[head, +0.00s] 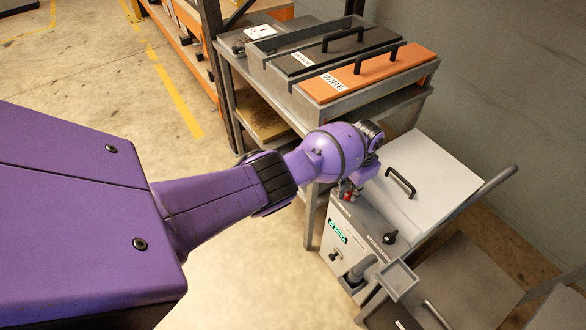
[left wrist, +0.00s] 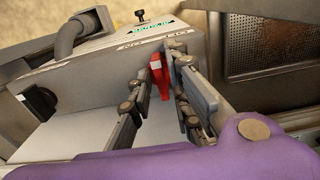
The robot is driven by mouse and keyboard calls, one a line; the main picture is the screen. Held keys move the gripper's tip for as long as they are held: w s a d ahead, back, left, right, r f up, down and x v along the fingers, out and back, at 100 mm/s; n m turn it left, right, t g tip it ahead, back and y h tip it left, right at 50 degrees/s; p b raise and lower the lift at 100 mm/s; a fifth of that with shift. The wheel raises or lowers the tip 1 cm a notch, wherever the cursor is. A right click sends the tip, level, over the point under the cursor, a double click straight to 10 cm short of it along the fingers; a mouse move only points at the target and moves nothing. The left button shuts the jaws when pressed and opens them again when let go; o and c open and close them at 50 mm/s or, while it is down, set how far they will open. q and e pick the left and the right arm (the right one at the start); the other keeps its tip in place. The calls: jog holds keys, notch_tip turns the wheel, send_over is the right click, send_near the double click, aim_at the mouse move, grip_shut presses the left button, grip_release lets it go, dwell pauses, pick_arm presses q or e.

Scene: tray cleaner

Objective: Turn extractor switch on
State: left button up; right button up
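The grey extractor machine (head: 362,225) stands right of centre in the head view, with a green label on its front. A red switch (left wrist: 159,76) sticks up from its top panel in the left wrist view, beside "ON" and "OFF" lettering. My left gripper (head: 349,191) is over the panel's near left corner, pointing down. In the left wrist view its fingers (left wrist: 156,72) are apart, one on each side of the red switch. The switch looks closer to the right-hand finger; I cannot tell whether they touch. My right gripper is not in view.
A black knob (head: 390,238) sits on the same panel and shows in the left wrist view (left wrist: 38,101). The machine's pale lid (head: 430,185) has a black handle. A bench with an orange-lidded box (head: 375,75) stands behind. Open floor lies at the left.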

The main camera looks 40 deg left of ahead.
pick_arm(q)
jog(key=shift+o, duration=0.3)
jog(key=shift+w+r, duration=0.1)
jog(key=shift+r, duration=0.05)
notch_tip(320, 180, up, 12)
dwell(0.4)
